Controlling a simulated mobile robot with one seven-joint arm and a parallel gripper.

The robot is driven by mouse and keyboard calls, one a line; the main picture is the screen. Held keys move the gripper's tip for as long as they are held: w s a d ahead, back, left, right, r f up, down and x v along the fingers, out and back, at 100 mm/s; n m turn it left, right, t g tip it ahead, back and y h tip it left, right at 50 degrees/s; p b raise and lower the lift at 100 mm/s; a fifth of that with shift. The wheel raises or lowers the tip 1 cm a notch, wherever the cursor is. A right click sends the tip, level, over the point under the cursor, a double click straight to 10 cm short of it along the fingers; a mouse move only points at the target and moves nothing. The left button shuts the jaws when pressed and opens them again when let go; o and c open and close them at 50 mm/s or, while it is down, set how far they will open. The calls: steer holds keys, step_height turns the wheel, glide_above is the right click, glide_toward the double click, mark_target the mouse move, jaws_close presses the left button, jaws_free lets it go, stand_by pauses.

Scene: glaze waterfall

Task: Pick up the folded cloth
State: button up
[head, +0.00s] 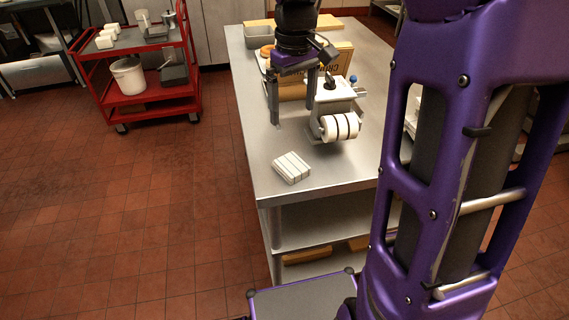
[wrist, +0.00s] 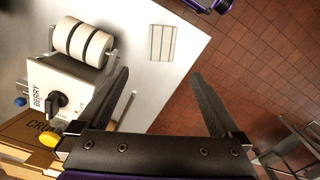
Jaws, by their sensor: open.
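The folded cloth (head: 292,168) is a small white rectangle with dark stripes, lying flat near the front left corner of the steel table (head: 325,172). It also shows in the wrist view (wrist: 162,42), at the top middle, beyond the fingers and close to the table's edge. My gripper (head: 292,115) is open and empty above the table, behind the cloth in the head view and apart from it. In the wrist view my gripper (wrist: 160,85) has its two dark fingers spread wide with nothing between them.
A machine with a white-and-dark roller (head: 340,127) and a knob stands right beside my gripper; its label reads BERRY. A cardboard box (head: 342,62) is behind it. A red cart (head: 150,97) with a white bucket stands at the back left. The tabletop around the cloth is clear.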

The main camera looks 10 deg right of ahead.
steer(key=b, duration=0.1)
glide_above(291, 163)
steer(key=f, duration=1)
steer(key=shift+w+d+f, duration=0.15)
steer(key=shift+w, duration=0.05)
steer(key=shift+s+a+f+b, duration=0.1)
steer(key=shift+f+b, duration=0.1)
steer(key=shift+f, duration=1.15)
steer(key=shift+s+a+f+b, duration=0.1)
steer(key=shift+f+b, duration=0.05)
steer(key=shift+f, duration=1.15)
steer(key=c, duration=1.4)
steer(key=shift+o, duration=0.2)
step_height(291, 163, up, 10)
steer(key=p, duration=0.1)
steer(key=o, duration=0.9)
steer(key=c, duration=0.6)
steer(key=shift+s, duration=0.1)
